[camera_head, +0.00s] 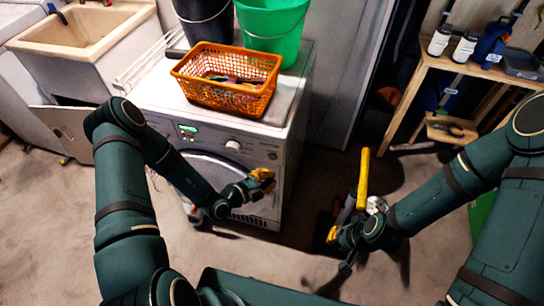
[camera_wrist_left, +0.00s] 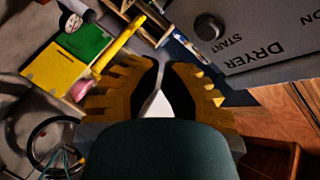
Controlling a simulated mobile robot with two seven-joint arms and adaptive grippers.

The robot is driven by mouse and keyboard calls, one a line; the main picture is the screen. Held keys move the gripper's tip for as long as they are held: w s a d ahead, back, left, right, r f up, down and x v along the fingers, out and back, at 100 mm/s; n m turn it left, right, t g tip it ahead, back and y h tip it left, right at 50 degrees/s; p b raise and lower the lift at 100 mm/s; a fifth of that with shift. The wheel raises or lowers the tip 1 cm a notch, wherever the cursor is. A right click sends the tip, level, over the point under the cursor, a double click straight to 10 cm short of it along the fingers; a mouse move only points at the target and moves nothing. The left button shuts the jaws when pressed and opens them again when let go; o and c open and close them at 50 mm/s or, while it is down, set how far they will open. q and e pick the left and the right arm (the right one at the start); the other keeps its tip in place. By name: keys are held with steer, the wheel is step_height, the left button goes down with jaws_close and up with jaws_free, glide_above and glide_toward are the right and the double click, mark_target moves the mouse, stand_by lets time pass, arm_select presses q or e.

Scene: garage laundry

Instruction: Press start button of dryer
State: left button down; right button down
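The white dryer (camera_head: 215,120) stands left of centre in the head view, with a lit green display and a round knob on its front panel. In the left wrist view, a dark round start button (camera_wrist_left: 208,27) sits on a grey panel beside the upside-down words "DRYER START". My left gripper (camera_head: 264,174) is in front of the right part of the dryer's front.
An orange basket (camera_head: 228,84) and a green bucket (camera_head: 272,30) stand on the dryer, beside a dark bucket (camera_head: 205,18). A yellow bar (camera_head: 363,178) stands upright near my right gripper. A wooden shelf (camera_head: 425,75) is at right, a sink (camera_head: 85,30) at left.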

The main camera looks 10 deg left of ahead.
arm_select(q)
steer(key=shift+s, duration=1)
steer(key=s+d+r+m+g+h, duration=0.1)
steer(key=s+d+m+g+h, duration=0.4)
steer(key=m, duration=0.4)
steer(key=s+f+m+g+y, duration=0.2)
steer(key=s+m+g+y, duration=0.8)
steer(key=m, duration=1.6)
steer(key=m+t, duration=0.1)
steer(key=m, duration=0.4)
steer(key=w+a+r+m+t, duration=0.1)
steer(key=m, duration=0.4)
steer(key=m+t, duration=0.2)
steer(key=m, duration=0.3)
steer(key=shift+w+a+r+m+y, duration=0.15)
steer(key=shift+a+r+m+y, duration=0.15)
steer(key=shift+r+m, duration=0.1)
